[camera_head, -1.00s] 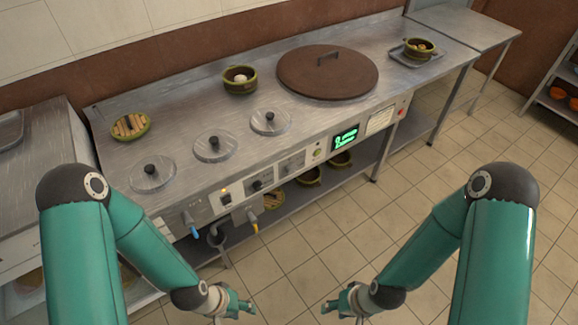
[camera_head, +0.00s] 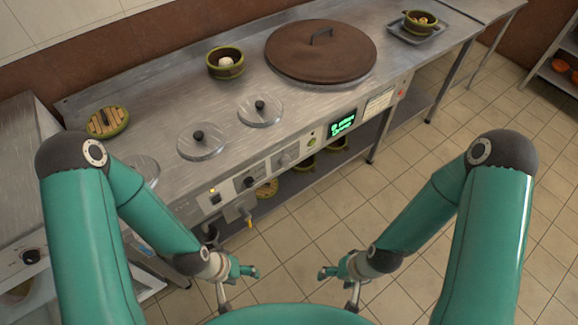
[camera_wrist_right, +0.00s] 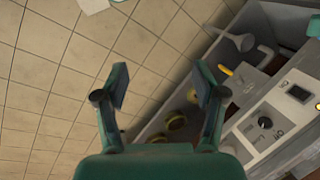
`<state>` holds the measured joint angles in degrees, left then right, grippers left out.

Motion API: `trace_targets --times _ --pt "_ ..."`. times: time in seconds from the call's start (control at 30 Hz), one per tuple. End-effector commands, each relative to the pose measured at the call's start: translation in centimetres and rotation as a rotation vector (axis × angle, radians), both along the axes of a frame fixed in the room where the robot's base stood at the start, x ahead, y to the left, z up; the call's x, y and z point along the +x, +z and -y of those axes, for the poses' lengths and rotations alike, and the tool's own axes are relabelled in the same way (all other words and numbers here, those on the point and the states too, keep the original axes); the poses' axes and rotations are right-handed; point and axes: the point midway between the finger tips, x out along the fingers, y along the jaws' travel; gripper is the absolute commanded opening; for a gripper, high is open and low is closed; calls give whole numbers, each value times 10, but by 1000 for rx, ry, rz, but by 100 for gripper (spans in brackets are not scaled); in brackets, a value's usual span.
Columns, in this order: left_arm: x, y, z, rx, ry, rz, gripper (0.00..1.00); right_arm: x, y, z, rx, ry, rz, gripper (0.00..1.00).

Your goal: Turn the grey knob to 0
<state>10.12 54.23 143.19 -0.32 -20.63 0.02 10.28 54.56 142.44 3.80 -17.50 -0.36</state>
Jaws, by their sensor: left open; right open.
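A grey knob (camera_head: 285,159) sits on the steel counter's front panel, left of the lit green display. A black knob (camera_head: 250,181) is on the same panel to its left; a dark knob also shows in the right wrist view (camera_wrist_right: 265,122). The markings are too small to read in the head view. My left gripper (camera_head: 238,285) is open and empty, in front of and below the panel. My right gripper (camera_head: 338,287) is open and empty over the floor; its spread fingers show in the right wrist view (camera_wrist_right: 160,85). Both are apart from the knobs.
A tap with a yellow handle (camera_head: 249,223) juts below the panel. Tiled floor (camera_head: 400,170) is clear to the right.

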Motion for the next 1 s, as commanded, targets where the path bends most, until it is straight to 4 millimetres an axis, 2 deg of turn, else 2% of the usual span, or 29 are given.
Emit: trace_targets --times 0.03,0.17,0.27,0.37,0.47,0.53,0.63,0.7,0.8,0.9,1.0 --pt "0 -9 0 0 0 0 62 -7 -12 1 -4 -29 -50 71" --pt "0 -28 0 0 0 0 62 -32 -35 -3 7 -164 -264 71" --pt "0 -48 0 0 0 0 62 -48 -48 -21 73 -320 -472 71" --pt "0 -68 0 0 0 0 62 -47 -52 -53 210 -518 -680 71" --pt "0 -88 0 0 0 0 62 -18 -49 -88 411 -728 -837 71" --pt "0 -101 0 0 0 0 62 18 -47 -107 586 -878 -905 71" --pt "0 -119 0 0 0 0 62 84 -43 -116 860 -1083 -935 71" --pt "0 -130 0 0 0 0 62 130 -42 -108 1048 -1210 -908 71" --pt "0 -142 0 0 0 0 62 186 -41 -84 1283 -1354 -825 71" --pt "0 -150 0 0 0 0 62 223 -40 -57 1453 -1453 -728 71" --pt "0 -154 0 0 0 0 62 244 -38 -37 1554 -1508 -651 71"
